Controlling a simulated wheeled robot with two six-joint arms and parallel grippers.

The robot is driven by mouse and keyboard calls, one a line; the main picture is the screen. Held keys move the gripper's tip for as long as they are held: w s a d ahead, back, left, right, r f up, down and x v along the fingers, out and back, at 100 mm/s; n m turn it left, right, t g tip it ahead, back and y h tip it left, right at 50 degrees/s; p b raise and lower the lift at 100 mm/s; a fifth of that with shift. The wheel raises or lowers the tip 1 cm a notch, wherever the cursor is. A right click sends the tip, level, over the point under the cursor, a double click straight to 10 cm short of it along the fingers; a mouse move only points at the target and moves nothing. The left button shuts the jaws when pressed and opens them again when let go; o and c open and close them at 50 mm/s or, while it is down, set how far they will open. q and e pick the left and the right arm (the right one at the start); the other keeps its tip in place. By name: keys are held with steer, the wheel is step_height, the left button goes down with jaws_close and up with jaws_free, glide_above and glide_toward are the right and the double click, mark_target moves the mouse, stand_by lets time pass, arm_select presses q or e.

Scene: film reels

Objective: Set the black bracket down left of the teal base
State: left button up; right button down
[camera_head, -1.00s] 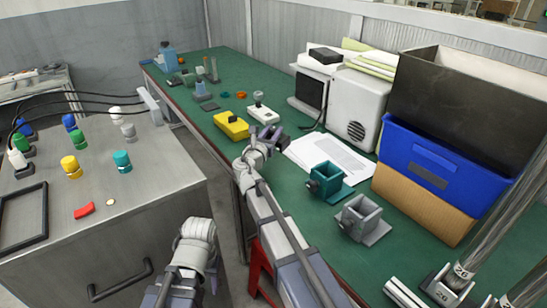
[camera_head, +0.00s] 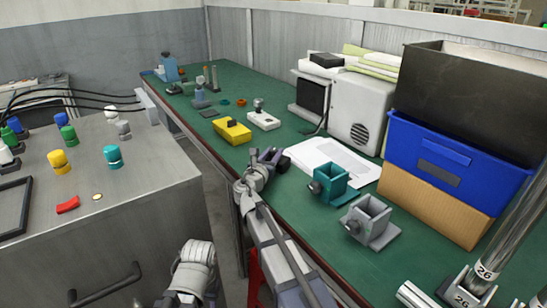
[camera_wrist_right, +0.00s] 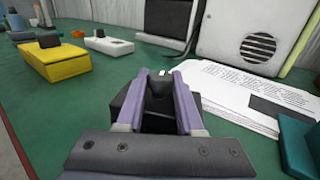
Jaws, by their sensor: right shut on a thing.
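My right gripper (camera_head: 270,158) is shut on the black bracket (camera_head: 284,164) over the green bench, near its front edge. The right wrist view shows the dark bracket (camera_wrist_right: 160,100) between the two purple-grey fingers, which hide part of it. The teal base (camera_head: 332,184), a hollow block on a flat plate, stands to the right of the bracket, with a gap between them. The teal base's edge also shows at the right of the right wrist view (camera_wrist_right: 298,145). I cannot tell whether the bracket touches the bench.
A white printed sheet (camera_head: 318,153) lies behind the bracket and teal base. A grey base (camera_head: 368,218) stands to the right of the teal one. A yellow block (camera_head: 233,131) and a white block (camera_head: 264,120) are farther back. Green bench top (camera_head: 270,141) is bare left of the sheet.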

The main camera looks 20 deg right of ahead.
steer(key=c, duration=1)
jaws_free()
steer(key=shift+f, duration=0.15)
steer(key=o, duration=0.5)
steer(key=shift+c, duration=0.2)
steer(key=shift+r, duration=0.3)
steer(key=v, duration=1.2)
steer(key=shift+f, duration=0.1)
